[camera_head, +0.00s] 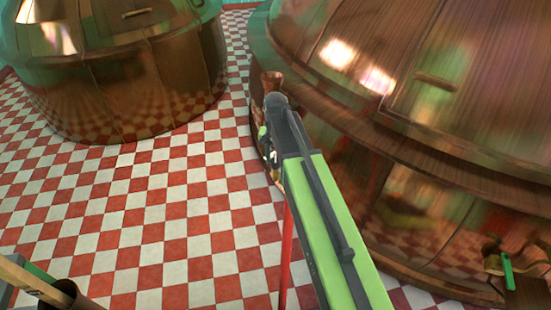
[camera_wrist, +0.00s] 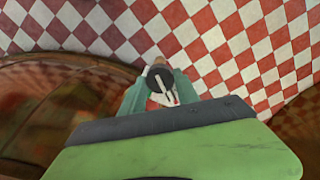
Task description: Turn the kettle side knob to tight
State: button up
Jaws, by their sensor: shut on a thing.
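The large copper kettle (camera_head: 350,130) fills the right of the head view. Its curved copper side also shows at left in the wrist view (camera_wrist: 50,110). A dark round knob (camera_wrist: 160,79) with a pale pointer mark sits between the teal fingers of my gripper (camera_wrist: 160,92), which is shut on it. A brown copper-coloured piece shows just behind the knob and beyond the arm's end in the head view (camera_head: 271,82). In the head view my gripper (camera_head: 266,138) is beside the kettle's left side, where the arm partly hides the grip. I cannot read the knob's setting.
A second copper kettle (camera_head: 130,80) stands at the upper left. A fitting with a green handle (camera_head: 507,271) is at the lower right on the near kettle. The red and white checked floor (camera_head: 150,215) is open between the kettles.

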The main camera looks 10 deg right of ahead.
jog(key=shift+m, duration=0.3)
grip_shut()
jog(key=m, duration=0.4)
jog(key=shift+m, duration=0.4)
jog(key=shift+d+m, duration=0.15)
jog(key=shift+m, duration=2.05)
jog(key=o, duration=1.2)
grip_release()
jog(key=shift+o, duration=0.2)
jog(key=shift+r, duration=0.1)
